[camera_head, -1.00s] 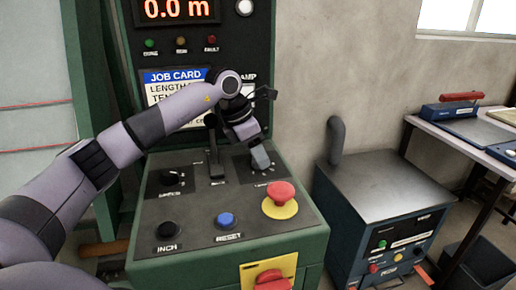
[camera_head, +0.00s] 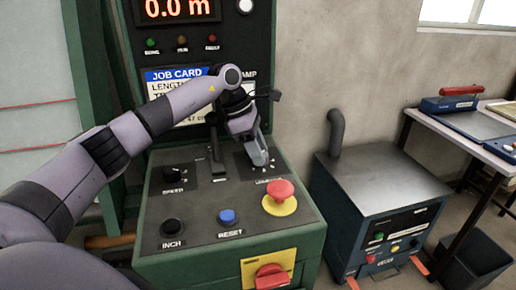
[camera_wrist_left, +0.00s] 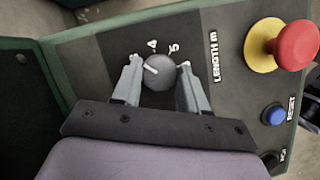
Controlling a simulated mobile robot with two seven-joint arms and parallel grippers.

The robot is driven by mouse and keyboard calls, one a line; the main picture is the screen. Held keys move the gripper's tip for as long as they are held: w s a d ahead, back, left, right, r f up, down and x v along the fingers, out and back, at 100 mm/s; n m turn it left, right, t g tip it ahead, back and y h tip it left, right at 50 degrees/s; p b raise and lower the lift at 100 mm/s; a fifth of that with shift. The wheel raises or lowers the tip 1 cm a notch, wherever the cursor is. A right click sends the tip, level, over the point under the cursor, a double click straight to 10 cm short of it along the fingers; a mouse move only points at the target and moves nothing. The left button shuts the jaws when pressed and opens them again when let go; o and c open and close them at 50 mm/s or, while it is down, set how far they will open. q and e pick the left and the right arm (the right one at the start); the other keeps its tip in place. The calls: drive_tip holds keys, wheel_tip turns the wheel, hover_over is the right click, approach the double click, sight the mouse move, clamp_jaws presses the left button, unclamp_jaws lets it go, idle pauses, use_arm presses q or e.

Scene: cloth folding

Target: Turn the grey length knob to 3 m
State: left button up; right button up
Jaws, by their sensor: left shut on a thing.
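The grey length knob (camera_wrist_left: 158,73) is round, with a white pointer line, on the dark panel beside the "LENGTH M" label. My left gripper (camera_wrist_left: 160,78) is shut on the knob, one finger on each side of it in the left wrist view. The pointer is toward the upper left there, left of the printed 4; a 5 shows to the right of the 4. The left finger partly covers the scale, so the exact setting is unclear. In the head view my left gripper (camera_head: 259,153) reaches down to the panel and hides the knob. My right gripper is not in view.
The red emergency button (camera_head: 280,193) on its yellow base is close in front of the gripper. A lever (camera_head: 216,160), speed knob (camera_head: 174,175), inch button (camera_head: 172,227) and blue reset button (camera_head: 227,216) share the panel. The display (camera_head: 178,9) reads 0.0 m.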

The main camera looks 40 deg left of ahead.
use_arm(q)
drive_tip(key=shift+r, duration=0.1)
drive_tip(key=o, duration=1)
drive_tip(key=shift+o, duration=0.2)
drive_tip(key=v, duration=0.7)
drive_tip(key=shift+b, duration=0.3)
drive_tip(key=shift+s+d, duration=0.1)
drive_tip(key=shift+s, duration=0.05)
